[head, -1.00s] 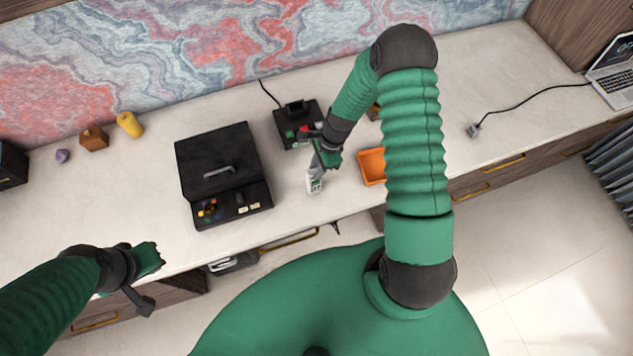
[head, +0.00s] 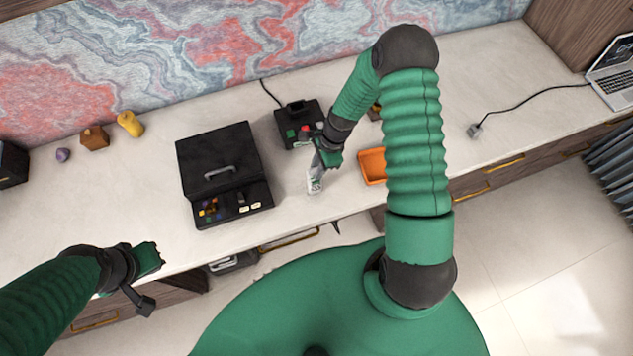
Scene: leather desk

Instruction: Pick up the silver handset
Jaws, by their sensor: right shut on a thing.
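The silver handset (head: 315,182) is in the head view, in the middle of the desk's front part, right of the black box. My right gripper (head: 322,160) is shut on its upper end, and the fingers hide that end. The handset's lower end points toward the front edge. I cannot tell whether it touches the desk. My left gripper (head: 148,275) is apart from everything, in front of the desk's edge at the lower left; its jaw opening does not show clearly.
A black box with a handle (head: 218,170) stands left of the handset. A black base with coloured buttons (head: 298,122) is behind my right gripper. An orange tray (head: 372,166) is close on the right.

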